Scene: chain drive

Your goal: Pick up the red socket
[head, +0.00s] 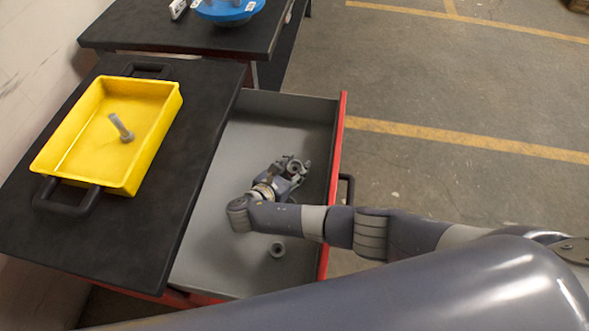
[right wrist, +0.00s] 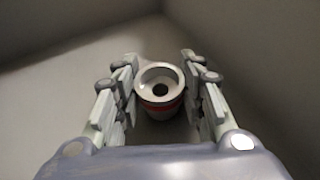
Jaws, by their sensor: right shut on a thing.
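The red socket (right wrist: 160,92), a grey ring-ended socket with a red band, stands between the fingers of my right gripper in the right wrist view. My right gripper (right wrist: 160,100) is shut on it, with one finger on each side. In the head view my right gripper (head: 292,168) is low inside the open drawer (head: 215,205), toward its far right part. There the socket is mostly hidden by the gripper, and its red band cannot be made out. My left gripper is not in view.
A yellow tray (head: 60,140) holding a grey bolt (head: 121,128) sits on the black worktop (head: 185,215) to the left. A blue round object (head: 228,10) is on the farther table.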

